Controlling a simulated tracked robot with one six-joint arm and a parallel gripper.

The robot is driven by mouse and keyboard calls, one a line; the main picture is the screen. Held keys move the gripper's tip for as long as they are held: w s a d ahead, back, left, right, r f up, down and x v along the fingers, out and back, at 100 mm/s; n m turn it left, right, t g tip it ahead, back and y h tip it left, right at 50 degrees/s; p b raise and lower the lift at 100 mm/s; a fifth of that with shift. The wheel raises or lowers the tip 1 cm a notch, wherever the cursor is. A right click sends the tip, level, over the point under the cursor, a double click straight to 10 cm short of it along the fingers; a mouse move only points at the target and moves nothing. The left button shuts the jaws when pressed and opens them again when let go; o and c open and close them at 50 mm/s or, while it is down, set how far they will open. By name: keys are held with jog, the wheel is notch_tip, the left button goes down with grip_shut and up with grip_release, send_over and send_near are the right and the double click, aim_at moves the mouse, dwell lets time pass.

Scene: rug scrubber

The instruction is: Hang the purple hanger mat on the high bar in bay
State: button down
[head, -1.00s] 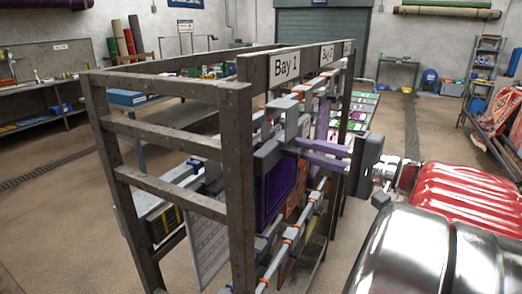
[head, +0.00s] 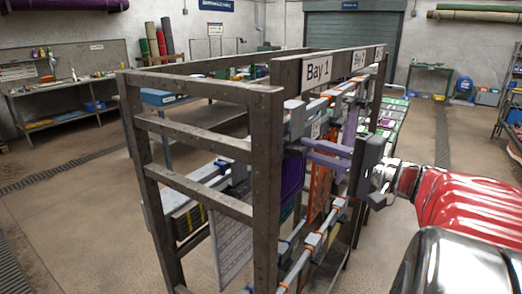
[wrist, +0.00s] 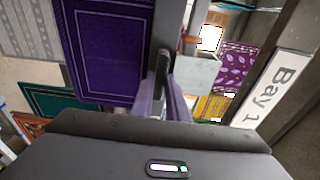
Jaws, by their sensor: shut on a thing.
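The purple hanger mat (head: 291,180) hangs from my gripper (head: 306,146), beside the upright post under the Bay 1 sign. The post covers part of the mat. In the wrist view, the mat (wrist: 108,48) hangs left of my gripper (wrist: 163,82). The two lavender fingers are shut on the dark upright part of its grey hanger. The high bar (head: 318,105), with orange rings, runs along the rack near the hanger's height. Whether the hanger touches the bar cannot be told.
The Bay 1 sign (head: 318,70) is on the rack's top beam; it also shows close by in the wrist view (wrist: 283,90). A lower bar (head: 309,243) runs beneath. An orange mat (head: 320,183) hangs further along. Open floor (head: 75,215) lies left.

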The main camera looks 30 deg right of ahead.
jog(key=shift+w+a, duration=0.3)
jog(key=shift+w, duration=0.15)
jog(key=shift+f, duration=1.45)
jog(key=c, duration=1.6)
grip_release()
jog(key=shift+c, duration=0.2)
jog(key=shift+f, duration=0.1)
